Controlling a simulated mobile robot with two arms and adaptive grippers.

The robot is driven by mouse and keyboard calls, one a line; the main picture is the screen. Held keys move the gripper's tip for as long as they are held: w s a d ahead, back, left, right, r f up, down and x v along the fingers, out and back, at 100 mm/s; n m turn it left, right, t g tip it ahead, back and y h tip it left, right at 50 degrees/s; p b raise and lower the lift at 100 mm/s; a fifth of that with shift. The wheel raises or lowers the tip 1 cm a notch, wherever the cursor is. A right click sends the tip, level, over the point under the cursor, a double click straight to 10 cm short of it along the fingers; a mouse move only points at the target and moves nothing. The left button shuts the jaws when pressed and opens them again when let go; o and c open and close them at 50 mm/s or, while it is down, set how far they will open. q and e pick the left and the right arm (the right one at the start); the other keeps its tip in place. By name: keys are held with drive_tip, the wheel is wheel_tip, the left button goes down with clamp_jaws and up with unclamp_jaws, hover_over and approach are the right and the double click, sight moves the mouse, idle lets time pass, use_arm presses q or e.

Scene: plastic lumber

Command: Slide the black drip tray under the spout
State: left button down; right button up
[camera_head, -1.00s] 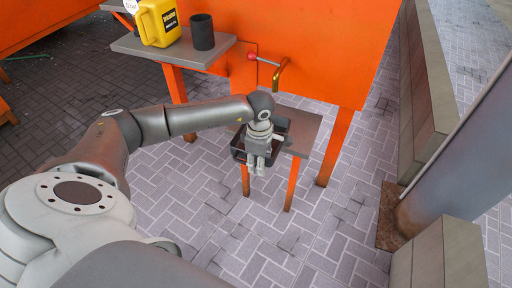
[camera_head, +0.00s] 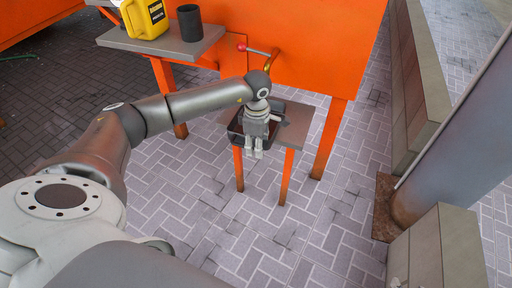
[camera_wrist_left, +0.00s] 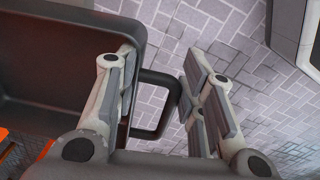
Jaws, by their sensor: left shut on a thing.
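The black drip tray (camera_head: 236,132) sits at the left part of the small grey side table, partly hidden by my left gripper. In the left wrist view the tray (camera_wrist_left: 60,65) fills the left side, with a black loop handle (camera_wrist_left: 172,108) on its wall. My left gripper (camera_head: 254,154) points down at the tray's near side. In the left wrist view my left gripper (camera_wrist_left: 165,85) is shut on the tray at its handle side, one finger by the wall. The brass spout (camera_head: 273,61) sticks out of the orange panel behind and above the tray. My right gripper is not in view.
The grey side table (camera_head: 300,124) has orange legs, with bare surface to the right. A higher shelf (camera_head: 165,45) holds a yellow jug (camera_head: 146,18) and a black cup (camera_head: 189,23). A red-knobbed lever (camera_head: 242,47) is beside the spout. Stone blocks (camera_head: 440,250) stand at right.

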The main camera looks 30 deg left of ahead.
use_arm(q)
drive_tip(key=shift+w+a+b, duration=0.1)
drive_tip(key=shift+w+b, duration=0.2)
drive_tip(key=shift+w, duration=0.3)
drive_tip(key=shift+w+a, duration=0.1)
drive_tip(key=shift+w, duration=0.3)
drive_tip(key=shift+w+a+b, duration=0.2)
drive_tip(key=shift+w+b, duration=0.5)
drive_tip(key=shift+w, duration=0.05)
drive_tip(key=shift+w+a+b, duration=0.15)
drive_tip(key=shift+w+b, duration=0.3)
drive_tip(key=shift+w, duration=0.25)
drive_tip(key=shift+w+a, duration=0.1)
drive_tip(key=shift+w, duration=0.3)
drive_tip(key=shift+w+a+b, duration=0.1)
drive_tip(key=shift+w+b, duration=0.35)
drive_tip(key=shift+b, duration=0.1)
drive_tip(key=shift+w+a, duration=0.1)
drive_tip(key=shift+w, duration=0.35)
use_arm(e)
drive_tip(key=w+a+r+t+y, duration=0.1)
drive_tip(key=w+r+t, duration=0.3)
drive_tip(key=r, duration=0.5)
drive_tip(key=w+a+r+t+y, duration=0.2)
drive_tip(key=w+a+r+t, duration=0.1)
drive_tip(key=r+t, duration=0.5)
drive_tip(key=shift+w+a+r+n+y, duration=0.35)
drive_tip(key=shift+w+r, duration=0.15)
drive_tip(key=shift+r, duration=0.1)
